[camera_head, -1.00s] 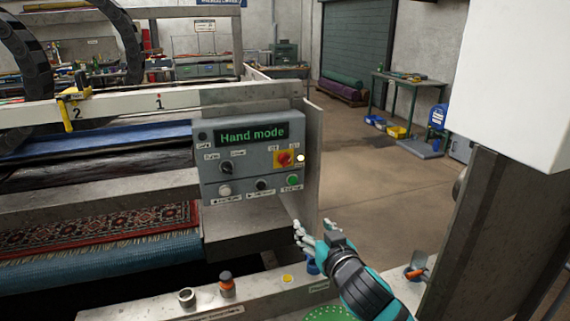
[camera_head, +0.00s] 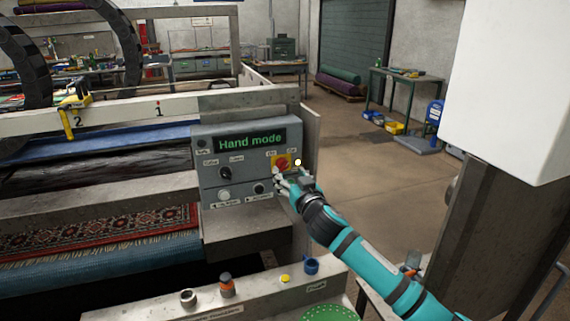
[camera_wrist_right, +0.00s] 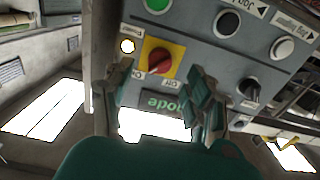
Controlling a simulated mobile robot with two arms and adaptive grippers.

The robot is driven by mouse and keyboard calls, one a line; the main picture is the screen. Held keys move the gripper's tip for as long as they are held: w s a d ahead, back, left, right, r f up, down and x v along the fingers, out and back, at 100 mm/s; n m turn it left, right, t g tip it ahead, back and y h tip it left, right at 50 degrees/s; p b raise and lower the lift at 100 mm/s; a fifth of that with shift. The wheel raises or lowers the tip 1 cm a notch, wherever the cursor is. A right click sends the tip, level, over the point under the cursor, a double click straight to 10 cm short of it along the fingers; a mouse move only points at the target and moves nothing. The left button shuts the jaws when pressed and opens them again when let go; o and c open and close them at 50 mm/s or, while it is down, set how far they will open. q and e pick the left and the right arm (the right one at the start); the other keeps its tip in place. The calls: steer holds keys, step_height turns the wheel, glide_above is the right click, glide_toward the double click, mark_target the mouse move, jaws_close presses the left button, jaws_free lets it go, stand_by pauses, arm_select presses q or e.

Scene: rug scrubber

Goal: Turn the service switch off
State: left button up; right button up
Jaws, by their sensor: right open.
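The grey control panel (camera_head: 212,150) carries a lit screen (camera_head: 252,142) reading "Hand mode". A red rotary knob on a yellow plate (camera_head: 282,162) sits at its right side; I take it as the service switch, though its labels are small. In the right wrist view the red knob (camera_wrist_right: 159,57) lies beyond the fingers, with labels at two corners of the plate. My right gripper (camera_head: 290,177) is open just in front of and below the knob; I cannot tell whether it touches. In the wrist view its fingers (camera_wrist_right: 158,92) are spread with nothing between them. My left gripper is out of view.
A lit lamp (camera_head: 298,162) is right of the knob. A black selector (camera_head: 225,172) and a white button (camera_head: 224,194) are further left. A blue cup-like part (camera_head: 311,265) and an orange-collared part (camera_head: 227,286) stand on the front ledge. Open floor lies to the right.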

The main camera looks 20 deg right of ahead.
mark_target(285, 168)
steer(key=shift+w+a+p, duration=0.1)
steer(key=shift+w+p, duration=0.3)
steer(key=shift+w, duration=1.9)
steer(key=shift+c, duration=0.3)
steer(key=c, duration=1.1)
